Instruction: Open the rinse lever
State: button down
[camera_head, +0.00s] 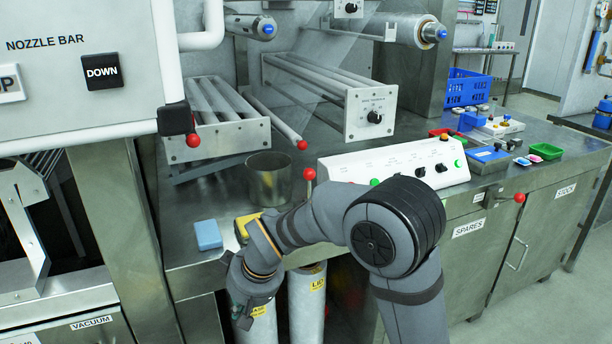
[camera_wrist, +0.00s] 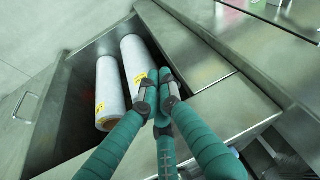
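Several red-ball levers show in the head view, and I cannot read which is the rinse lever. One red ball (camera_head: 193,140) is at the left roller rack, another (camera_head: 302,145) at the end of a bar. A third (camera_head: 309,174) stands upright by the white control panel, and a fourth (camera_head: 519,198) sticks out of the bench front at right. My gripper (camera_head: 243,318) hangs low before the bench's front edge, apart from all of them. In the wrist view its teal fingers (camera_wrist: 158,78) converge with tips together, nothing visible between them. No lever shows in the wrist view.
White rolls (camera_wrist: 110,92) stand in an open bay under the bench, close to my gripper. A metal beaker (camera_head: 269,180), blue block (camera_head: 208,235) and yellow item (camera_head: 246,222) sit on the bench. The white control panel (camera_head: 395,166) lies behind my arm. The floor at right is clear.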

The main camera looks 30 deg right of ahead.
jog(key=w+d+r+m+h+p, duration=0.1)
jog(key=w+d+r+p, duration=0.35)
jog(key=r, duration=0.35)
jog(key=w+d+r+m+t+p, duration=0.1)
jog(key=w+d+r+p, duration=0.3)
jog(key=r, duration=0.3)
jog(key=w+d+r+m+h+p, duration=0.1)
jog(key=w+d+r+p, duration=0.25)
jog(key=r+p, duration=0.35)
notch_tip(320, 180, up, 12)
jog(key=m+h+p, duration=0.1)
jog(key=m+p, duration=0.2)
jog(key=p, duration=0.4)
send_over(309, 188)
jog(key=w, duration=0.2)
jog(key=shift+s+d+f+t+b, duration=0.1)
jog(key=shift+s+d+t+b, duration=0.05)
jog(key=shift+d+t+b, duration=0.2)
notch_tip(309, 188, down, 10)
jog(key=w+p, duration=0.1)
jog(key=p, duration=0.2)
jog(key=shift+w+r, duration=0.15)
jog(key=shift+r, duration=0.1)
